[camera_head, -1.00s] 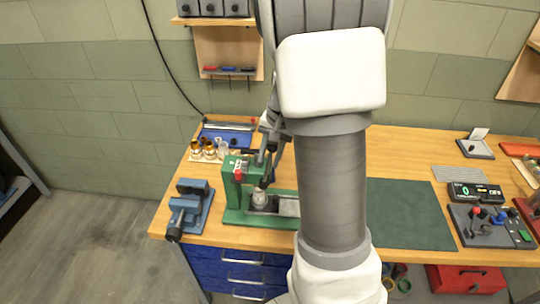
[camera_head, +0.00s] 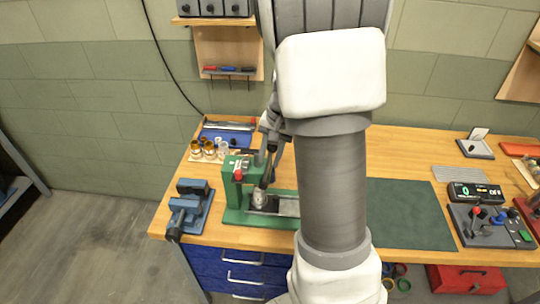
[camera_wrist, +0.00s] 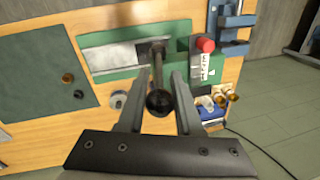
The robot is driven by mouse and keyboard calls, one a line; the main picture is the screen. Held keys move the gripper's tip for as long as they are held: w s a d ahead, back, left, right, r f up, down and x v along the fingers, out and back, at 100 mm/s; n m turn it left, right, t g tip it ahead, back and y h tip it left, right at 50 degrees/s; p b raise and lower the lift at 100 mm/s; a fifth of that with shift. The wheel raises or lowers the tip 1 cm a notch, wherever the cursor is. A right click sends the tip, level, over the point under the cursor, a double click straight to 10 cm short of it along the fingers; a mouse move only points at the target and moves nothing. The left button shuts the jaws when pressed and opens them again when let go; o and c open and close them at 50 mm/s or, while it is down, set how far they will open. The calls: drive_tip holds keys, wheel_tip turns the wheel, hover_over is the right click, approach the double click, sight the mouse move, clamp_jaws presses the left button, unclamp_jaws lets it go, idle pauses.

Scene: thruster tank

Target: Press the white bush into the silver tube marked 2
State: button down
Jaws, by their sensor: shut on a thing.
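The green press (camera_head: 236,214) stands on the bench at left of the head view; it also shows in the wrist view (camera_wrist: 215,64). My gripper (camera_wrist: 160,100) is shut on the black ball knob (camera_wrist: 159,103) of the press lever (camera_wrist: 158,58), one finger on each side. In the head view the gripper is partly hidden by my arm, just above the press.
A blue vise (camera_head: 190,207) stands left of the press. Brass and pale cylinders (camera_head: 209,150) stand behind it, near a blue tray (camera_head: 228,137). A scale display (camera_head: 476,193) and control box (camera_head: 490,226) are farther right.

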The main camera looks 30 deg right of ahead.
drive_tip(key=shift+d+b, duration=0.1)
drive_tip(key=shift+b, duration=0.25)
drive_tip(key=s+d+f+t+y+b, duration=0.4)
drive_tip(key=d+f+t+y+b, duration=0.1)
drive_tip(key=b, duration=1.4)
drive_tip(key=d+f+y, duration=0.1)
drive_tip(key=y, duration=0.1)
drive_tip(key=shift+s+d+y+b, duration=0.25)
drive_tip(key=shift+s+y+b, duration=0.05)
drive_tip(key=shift+f, duration=0.2)
drive_tip(key=c, duration=0.6)
unclamp_jaws()
drive_tip(key=shift+r, duration=0.1)
